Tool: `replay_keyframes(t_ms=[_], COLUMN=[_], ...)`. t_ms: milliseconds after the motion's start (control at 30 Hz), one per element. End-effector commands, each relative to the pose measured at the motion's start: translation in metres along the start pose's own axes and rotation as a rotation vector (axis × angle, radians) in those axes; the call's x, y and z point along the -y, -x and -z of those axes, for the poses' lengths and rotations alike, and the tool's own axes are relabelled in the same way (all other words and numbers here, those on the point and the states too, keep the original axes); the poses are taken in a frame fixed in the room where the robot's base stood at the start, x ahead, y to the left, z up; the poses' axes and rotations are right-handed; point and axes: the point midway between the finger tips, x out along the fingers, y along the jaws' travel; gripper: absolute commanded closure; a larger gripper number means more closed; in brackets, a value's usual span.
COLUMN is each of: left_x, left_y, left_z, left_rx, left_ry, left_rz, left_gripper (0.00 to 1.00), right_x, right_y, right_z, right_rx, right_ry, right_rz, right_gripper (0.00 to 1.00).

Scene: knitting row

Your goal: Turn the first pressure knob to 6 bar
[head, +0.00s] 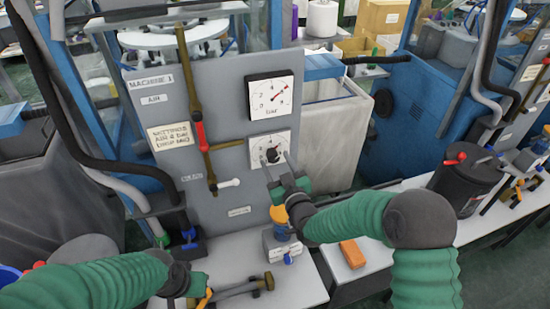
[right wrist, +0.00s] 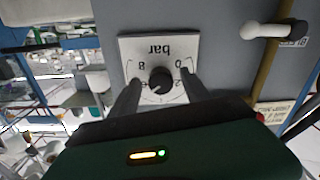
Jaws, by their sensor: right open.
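The pressure knob (head: 272,155) is a small black knob on a white dial plate on the grey panel marked MACHINE 1. In the right wrist view the knob (right wrist: 161,77) has a pale mark towards its lower left, and the plate reads "bar" upside down. My right gripper (head: 277,163) is open in front of the dial; in the right wrist view its fingers (right wrist: 159,87) lie on either side of the knob. I cannot tell whether they touch it.
A brown pipe with a red valve handle (head: 201,136) and a white handle (head: 229,183) runs left of the dial. A brass-ended tool (head: 245,287) and an orange-topped fitting (head: 280,222) are on the bench.

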Motion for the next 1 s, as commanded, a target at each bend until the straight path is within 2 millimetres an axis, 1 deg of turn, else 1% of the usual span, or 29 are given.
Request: replay_keyframes(t_ms=[33, 100, 367, 467, 800, 900, 1000], left_x=[0.0000, 0.0000, 0.0000, 0.0000, 0.0000, 0.0000, 0.0000], left_y=[0.0016, 0.0020, 0.0017, 0.0017, 0.0018, 0.0012, -0.0075], left_z=[0.0004, 0.0004, 0.0003, 0.0004, 0.0004, 0.0003, -0.0017], left_rx=[0.000, 0.000, 0.000, 0.000, 0.000, 0.000, 0.000], left_ry=[0.000, 0.000, 0.000, 0.000, 0.000, 0.000, 0.000], left_rz=[0.000, 0.000, 0.000, 0.000, 0.000, 0.000, 0.000], left_gripper=[1.00, 1.00, 1.00, 1.00, 1.00, 1.00, 1.00], right_x=[0.0003, 0.0003, 0.0004, 0.0003, 0.0003, 0.0005, 0.0007], right_y=[-0.0058, -0.0113, -0.0138, -0.0137, -0.0136, -0.0136, -0.0135], right_z=[0.0001, 0.0004, -0.0001, -0.0001, -0.0002, -0.0006, -0.0041], right_rx=[0.001, 0.000, 0.000, 0.000, 0.001, 0.001, -0.001], right_ry=[-0.001, 0.000, 0.001, 0.001, 0.000, -0.003, -0.064], right_rz=[0.001, 0.000, 0.001, 0.001, 0.001, 0.001, 0.000], right_gripper=[0.44, 0.44, 0.44, 0.55, 0.99, 1.00, 1.00])
